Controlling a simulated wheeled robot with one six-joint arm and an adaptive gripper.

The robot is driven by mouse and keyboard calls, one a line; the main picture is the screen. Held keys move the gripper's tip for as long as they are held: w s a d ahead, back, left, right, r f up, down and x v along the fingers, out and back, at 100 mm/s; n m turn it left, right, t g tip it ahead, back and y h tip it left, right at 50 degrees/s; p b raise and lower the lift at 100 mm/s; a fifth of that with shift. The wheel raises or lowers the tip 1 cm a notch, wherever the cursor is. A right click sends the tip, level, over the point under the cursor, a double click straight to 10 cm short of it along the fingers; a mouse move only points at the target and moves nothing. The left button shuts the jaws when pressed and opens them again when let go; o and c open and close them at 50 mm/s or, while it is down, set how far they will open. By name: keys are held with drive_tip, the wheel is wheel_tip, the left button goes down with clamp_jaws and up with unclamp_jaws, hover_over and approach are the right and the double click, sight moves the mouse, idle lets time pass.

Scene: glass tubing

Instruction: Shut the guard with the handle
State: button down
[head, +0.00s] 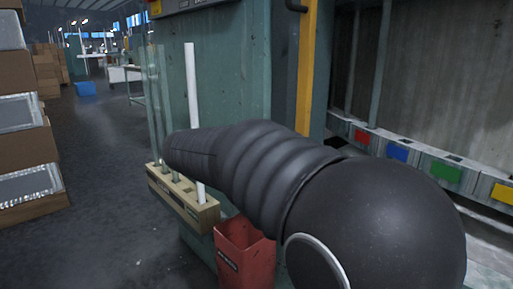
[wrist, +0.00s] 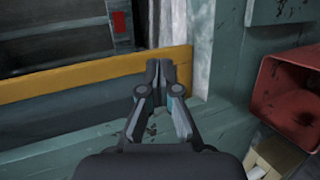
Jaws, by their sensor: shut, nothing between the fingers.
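A yellow upright strip (head: 307,68) runs along the edge of the green machine in the head view, beside its opening. A black rounded piece (head: 297,5) sits at the top of this strip, cut by the frame edge; I cannot tell whether it is the guard's handle. In the wrist view the yellow strip (wrist: 85,83) lies across the picture. My gripper (wrist: 169,66) is shut and empty, its tips over the right end of the strip; touching or apart is unclear. My arm hides the gripper in the head view. I cannot make out the guard for certain.
A wooden rack (head: 170,192) holds glass tubes and a white rod (head: 192,95) left of my arm. A red bin (head: 245,252) stands below; it also shows in the wrist view (wrist: 283,95). Boxes are stacked at far left. The floor between is clear.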

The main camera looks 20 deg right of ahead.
drive_tip(key=w+a+r+h+b, duration=0.1)
drive_tip(key=w+a+r+h, duration=0.25)
drive_tip(key=w, duration=0.35)
drive_tip(key=w+d, duration=0.1)
drive_tip(key=d, duration=0.9)
drive_tip(key=shift+w+d+f+m+h+b, duration=0.2)
drive_tip(key=shift+w+d+m+h+b, duration=0.1)
drive_tip(key=shift+d+h+b, duration=0.15)
